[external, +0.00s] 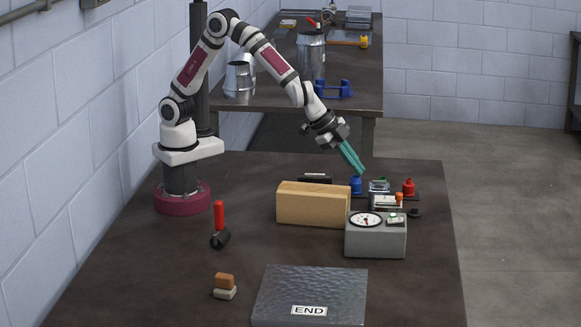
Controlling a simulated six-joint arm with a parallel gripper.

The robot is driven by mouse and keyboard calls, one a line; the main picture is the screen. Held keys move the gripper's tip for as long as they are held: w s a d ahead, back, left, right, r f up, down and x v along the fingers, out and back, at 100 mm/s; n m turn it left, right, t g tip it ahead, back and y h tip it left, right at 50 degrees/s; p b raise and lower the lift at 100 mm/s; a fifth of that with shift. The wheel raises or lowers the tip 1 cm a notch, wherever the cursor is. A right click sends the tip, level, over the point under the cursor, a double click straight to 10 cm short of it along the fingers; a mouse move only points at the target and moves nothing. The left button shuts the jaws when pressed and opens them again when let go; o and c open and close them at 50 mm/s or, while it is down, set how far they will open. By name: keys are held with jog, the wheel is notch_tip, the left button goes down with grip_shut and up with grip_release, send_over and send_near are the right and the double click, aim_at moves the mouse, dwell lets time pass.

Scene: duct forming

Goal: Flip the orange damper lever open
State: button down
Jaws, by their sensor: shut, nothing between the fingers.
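My gripper (357,170) has long teal fingers, closed together and empty. It points down and to the right, with its tips just above a small blue knob-like part (356,186); I cannot tell whether they touch. A small orange piece (398,197) shows behind the grey gauge box (376,240), to the right of my fingertips. It looks like the damper lever, but it is too small to tell how it is set. A red knob-like part (408,187) stands just beyond it. The lower parts of this group are partly hidden by the gauge box.
A tan block (313,206) stands left of the gauge box. A dark sheet marked END (309,285) lies at the front. A red-handled tool (219,220) and a small stacked brown-and-pale block (224,285) are at left. The table's right edge is close to the gauge box.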

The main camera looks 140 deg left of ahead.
jog(key=x, duration=1)
jog(key=shift+f, duration=0.1)
jog(key=a, duration=0.2)
jog(key=shift+a, duration=0.95)
